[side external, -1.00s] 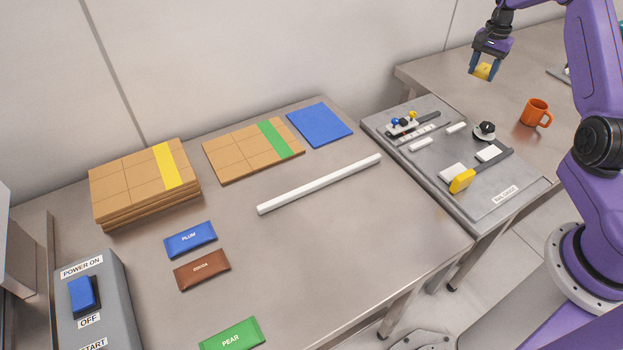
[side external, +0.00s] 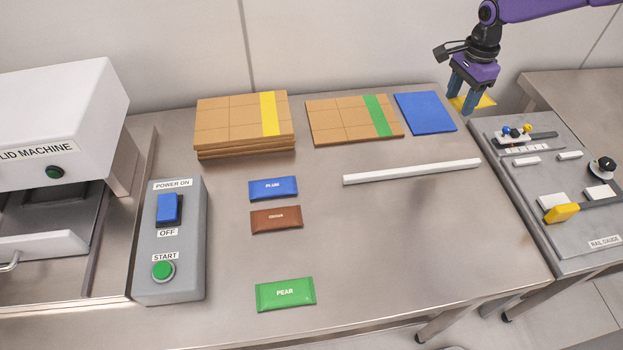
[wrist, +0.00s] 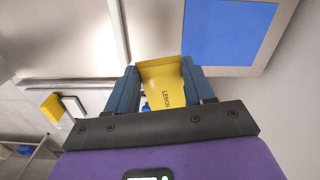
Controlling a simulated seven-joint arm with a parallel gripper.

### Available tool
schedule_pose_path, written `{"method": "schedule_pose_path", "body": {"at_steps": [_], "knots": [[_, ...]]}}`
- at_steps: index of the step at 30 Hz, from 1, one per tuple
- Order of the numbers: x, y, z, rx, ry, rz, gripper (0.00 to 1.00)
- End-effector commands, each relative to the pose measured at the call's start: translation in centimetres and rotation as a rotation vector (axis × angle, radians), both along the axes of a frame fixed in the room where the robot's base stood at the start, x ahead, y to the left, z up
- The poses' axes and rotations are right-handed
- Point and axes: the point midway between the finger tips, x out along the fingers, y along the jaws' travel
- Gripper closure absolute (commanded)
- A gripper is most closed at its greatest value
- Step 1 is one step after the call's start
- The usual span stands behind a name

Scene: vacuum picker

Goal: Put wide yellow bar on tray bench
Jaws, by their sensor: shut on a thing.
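My gripper (side external: 468,104) is shut on the wide yellow bar (side external: 486,101), holding it in the air near the back right corner of the tray bench (side external: 400,240). In the wrist view the bar (wrist: 160,72) sits between both fingers and reads LEMON. The brown bar's label is too small to read surely.
A yellow-striped tray stack (side external: 225,122), a green-striped tray (side external: 340,120) and a blue mat (side external: 425,112) line the back. A white strip (side external: 410,172) lies before them. The rail gauge (side external: 540,225) is right, a switch box (side external: 180,260) left. The bench's front middle is clear.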

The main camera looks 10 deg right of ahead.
Motion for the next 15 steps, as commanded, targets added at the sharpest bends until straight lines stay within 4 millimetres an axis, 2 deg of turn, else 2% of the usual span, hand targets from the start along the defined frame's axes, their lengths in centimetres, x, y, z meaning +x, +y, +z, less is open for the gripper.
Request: {"method": "schedule_pose_path", "body": {"at_steps": [1,3,8,15], "knots": [[-0.9,2.7,0.1,0.0,-0.001,0.003,0.83],[-2.1,5.7,0.1,0.0,-0.001,-0.008,0.83],[-5.6,12.3,0.2,0.0,-0.001,-0.035,0.83],[-12.5,21.1,0.3,-0.001,0.0,-0.074,0.83]]}}
